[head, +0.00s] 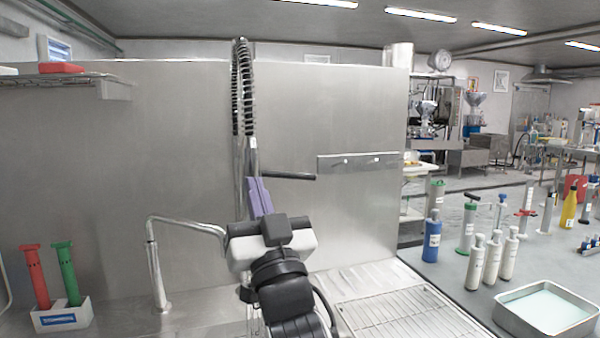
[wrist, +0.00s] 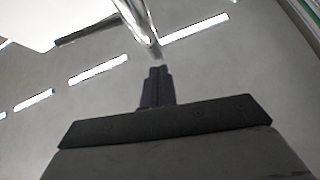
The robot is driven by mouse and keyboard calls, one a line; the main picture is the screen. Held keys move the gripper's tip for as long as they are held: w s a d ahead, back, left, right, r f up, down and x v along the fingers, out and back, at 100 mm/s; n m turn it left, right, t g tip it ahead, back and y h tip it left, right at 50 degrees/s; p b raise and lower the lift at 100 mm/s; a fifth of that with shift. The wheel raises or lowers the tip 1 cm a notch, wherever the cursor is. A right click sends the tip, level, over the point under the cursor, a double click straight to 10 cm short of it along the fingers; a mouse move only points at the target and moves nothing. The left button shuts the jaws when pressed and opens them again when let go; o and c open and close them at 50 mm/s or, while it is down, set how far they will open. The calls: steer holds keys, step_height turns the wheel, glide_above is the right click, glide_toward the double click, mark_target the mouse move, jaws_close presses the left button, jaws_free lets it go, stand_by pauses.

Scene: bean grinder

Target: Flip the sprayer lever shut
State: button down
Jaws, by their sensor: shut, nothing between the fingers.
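The sprayer (head: 240,115) stands upright against the steel back panel, with a black spring coil above a metal pipe. Its dark lever (head: 290,176) sticks out to the right, about level, from the lower part of the pipe. The lever also shows in the wrist view (wrist: 85,32), at the upper left, beside the shiny pipe (wrist: 137,22). My gripper (head: 255,182) has purple fingers pressed together with nothing between them. The fingertips point up, just below the lever's pipe end. In the wrist view the fingertips (wrist: 156,70) are under the pipe. I cannot tell whether they touch it.
A bent faucet (head: 185,222) stands to the left of my arm. A white holder (head: 62,315) with red and green tubes is at the lower left. A wire rack (head: 405,315) lies at the lower right. A counter with bottles and a metal tray (head: 515,318) is further right.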

mark_target(299, 175)
steer(key=w+d+m+h, duration=0.1)
steer(key=d+m+h, duration=0.2)
steer(key=d, duration=0.6)
steer(key=shift+w+f+h, duration=0.35)
steer(key=shift+h, duration=0.65)
steer(key=p+x, duration=0.4)
steer(key=x, duration=0.6)
steer(key=f+b, duration=0.2)
steer(key=a+f+b, duration=0.1)
steer(key=f, duration=0.1)
steer(key=shift+w, duration=0.3)
steer(key=shift+w+f+m, duration=0.1)
steer(key=shift+w+m, duration=0.05)
steer(key=shift+m, duration=0.25)
